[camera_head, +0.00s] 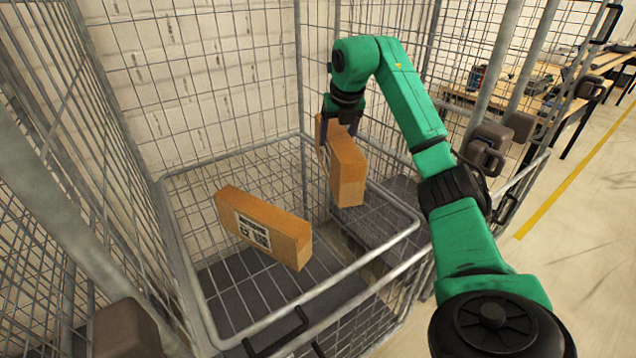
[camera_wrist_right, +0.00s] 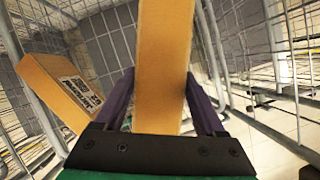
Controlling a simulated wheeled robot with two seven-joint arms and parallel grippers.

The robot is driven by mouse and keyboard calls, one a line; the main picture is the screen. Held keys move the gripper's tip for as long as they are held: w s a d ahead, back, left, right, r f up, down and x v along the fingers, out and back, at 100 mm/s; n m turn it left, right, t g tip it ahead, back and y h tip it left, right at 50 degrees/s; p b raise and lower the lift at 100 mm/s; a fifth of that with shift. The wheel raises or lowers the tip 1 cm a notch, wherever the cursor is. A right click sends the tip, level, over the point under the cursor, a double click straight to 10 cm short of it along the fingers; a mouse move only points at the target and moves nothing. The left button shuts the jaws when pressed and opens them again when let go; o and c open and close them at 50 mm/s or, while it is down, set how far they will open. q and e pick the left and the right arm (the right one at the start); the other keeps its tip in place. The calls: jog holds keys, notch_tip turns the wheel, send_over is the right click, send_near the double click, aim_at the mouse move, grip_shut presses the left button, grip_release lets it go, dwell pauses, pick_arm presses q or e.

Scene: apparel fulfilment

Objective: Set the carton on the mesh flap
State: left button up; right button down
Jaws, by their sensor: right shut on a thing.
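My right gripper (camera_head: 338,127) is shut on a brown carton (camera_head: 347,178), gripped near its far end. In the right wrist view this carton (camera_wrist_right: 165,60) stands between the two purple fingers. The held carton is at the back right of the mesh flap (camera_head: 213,328); I cannot tell whether it touches the wires. A second brown carton (camera_head: 262,226) with a printed label lies on the flap, left of the held one and apart from it; it also shows in the right wrist view (camera_wrist_right: 62,90). My left gripper is not in view.
Tall wire cage walls (camera_head: 240,60) enclose the flap at the back and left. A grey rail runs along the front. A dark floor panel shows below the mesh. A workbench (camera_head: 520,98) stands at the back right. The flap's front right part is clear.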

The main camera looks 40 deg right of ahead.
aim_at(341, 143)
jog(key=f, duration=0.6)
jog(key=shift+w+f+b, duration=0.25)
jog(key=shift+w+b, duration=0.1)
notch_tip(341, 143, down, 6)
jog(key=shift+r, duration=0.2)
jog(key=shift+f, duration=0.35)
grip_release()
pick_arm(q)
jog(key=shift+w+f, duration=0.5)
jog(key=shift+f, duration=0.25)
pick_arm(e)
jog(key=shift+r, duration=0.1)
jog(key=shift+a+r, duration=0.1)
jog(key=shift+r, duration=0.25)
jog(key=v, duration=1.1)
jog(key=shift+s+r, duration=0.1)
jog(key=shift+s, duration=0.05)
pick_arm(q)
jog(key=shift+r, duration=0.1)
